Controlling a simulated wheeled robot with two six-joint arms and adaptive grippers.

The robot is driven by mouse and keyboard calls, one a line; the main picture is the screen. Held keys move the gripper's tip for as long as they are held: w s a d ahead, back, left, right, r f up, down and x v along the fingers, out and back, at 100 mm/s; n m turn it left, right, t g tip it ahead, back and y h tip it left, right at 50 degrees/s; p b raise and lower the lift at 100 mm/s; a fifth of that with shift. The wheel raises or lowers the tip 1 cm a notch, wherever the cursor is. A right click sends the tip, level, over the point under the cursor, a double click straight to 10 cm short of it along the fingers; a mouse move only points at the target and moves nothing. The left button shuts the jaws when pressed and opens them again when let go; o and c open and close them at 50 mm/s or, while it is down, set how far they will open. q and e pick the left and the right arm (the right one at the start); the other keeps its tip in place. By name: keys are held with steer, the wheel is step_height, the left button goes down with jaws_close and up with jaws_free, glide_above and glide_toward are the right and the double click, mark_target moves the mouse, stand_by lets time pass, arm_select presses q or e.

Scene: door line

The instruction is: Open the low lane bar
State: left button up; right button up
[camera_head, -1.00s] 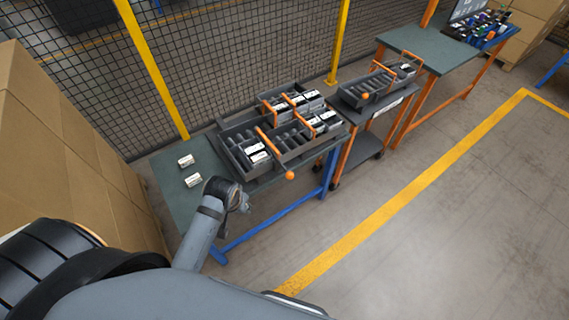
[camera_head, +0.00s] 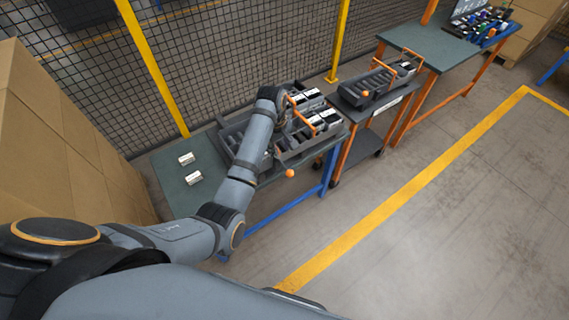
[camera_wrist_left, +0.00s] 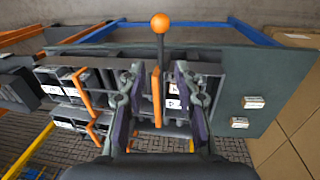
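A dark grey lane rack (camera_head: 288,158) stands on the green-topped table (camera_head: 172,180) and has several orange bars. One orange bar (camera_wrist_left: 156,88) shows in the left wrist view, close to a stem with an orange ball knob (camera_wrist_left: 160,22); the knob also shows in the head view (camera_head: 290,173). My left gripper (camera_wrist_left: 157,105) is open over the rack, its fingers on either side of that bar with gaps. Other orange bars (camera_wrist_left: 80,92) lie to the left in the wrist view. In the head view my left arm hides part of the rack and the fingers. My right gripper is not in view.
Two small white boxes (camera_head: 186,159) (camera_head: 193,178) lie on the table's left part. A cart (camera_head: 372,118) with another rack stands to the right. A mesh fence (camera_head: 230,60) runs behind; cardboard boxes (camera_head: 70,150) stand at left. Floor at right is clear.

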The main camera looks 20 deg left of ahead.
mark_target(285, 167)
arm_select(q)
steer(key=f, duration=0.6)
steer(key=w+f+p, duration=0.1)
steer(key=f, duration=0.3)
steer(key=shift+d, duration=0.4)
steer(key=shift+c, duration=0.4)
jaws_close()
